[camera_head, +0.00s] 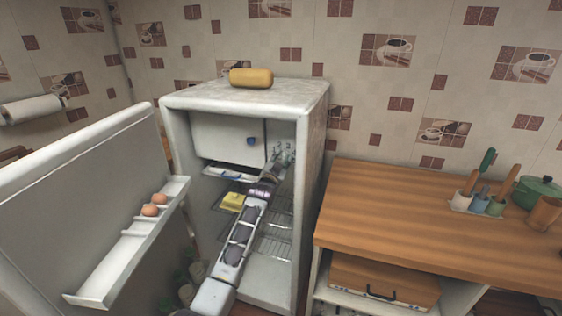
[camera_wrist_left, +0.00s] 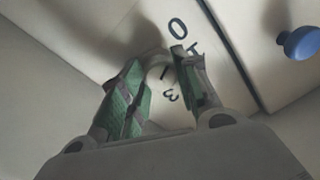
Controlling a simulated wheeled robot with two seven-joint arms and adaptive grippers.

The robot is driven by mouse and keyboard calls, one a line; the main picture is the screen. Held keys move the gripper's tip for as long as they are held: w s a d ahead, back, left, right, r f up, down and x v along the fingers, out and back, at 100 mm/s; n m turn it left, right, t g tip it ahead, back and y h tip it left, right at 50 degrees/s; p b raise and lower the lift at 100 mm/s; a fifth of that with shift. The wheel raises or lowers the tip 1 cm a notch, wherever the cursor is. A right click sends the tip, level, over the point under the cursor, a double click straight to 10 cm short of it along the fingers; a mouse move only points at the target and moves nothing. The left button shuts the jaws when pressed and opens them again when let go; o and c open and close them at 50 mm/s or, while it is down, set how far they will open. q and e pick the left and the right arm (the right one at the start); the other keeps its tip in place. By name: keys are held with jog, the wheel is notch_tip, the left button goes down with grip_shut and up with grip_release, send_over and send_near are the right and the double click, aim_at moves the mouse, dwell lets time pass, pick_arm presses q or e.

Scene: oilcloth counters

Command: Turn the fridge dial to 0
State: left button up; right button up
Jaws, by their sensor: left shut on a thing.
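The white fridge (camera_head: 315,105) stands with its door open to the left. My left arm reaches inside, and my left gripper (camera_head: 283,155) is at the upper right of the interior, beside the freezer flap. In the left wrist view the fingers of my left gripper (camera_wrist_left: 160,62) are shut on the pale dial (camera_wrist_left: 157,72), which shows only partly between them. Black marks on the panel around it include a 0 (camera_wrist_left: 177,26) above and a 3 (camera_wrist_left: 171,96) below. The dial's pointer is too hidden to read. My right gripper is not in view.
The freezer flap (camera_head: 213,140) has a blue knob (camera_head: 252,141) close to my left gripper. A yellow block (camera_head: 232,201) lies on a shelf beside my arm. Two eggs (camera_head: 151,210) sit on the open door (camera_head: 75,190). A wooden counter (camera_head: 400,205) stands at right.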

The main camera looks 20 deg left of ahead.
pick_arm(q)
jog(key=shift+f, duration=0.25)
jog(key=o, duration=1)
jog(key=shift+r, duration=0.15)
jog(key=shift+s, duration=0.1)
jog(key=shift+s, duration=0.1)
jog(key=shift+s+f, duration=0.15)
jog(key=shift+s, duration=2.75)
jog(key=shift+s+f, duration=0.1)
jog(key=shift+s, duration=2.8)
jog(key=shift+f, duration=0.1)
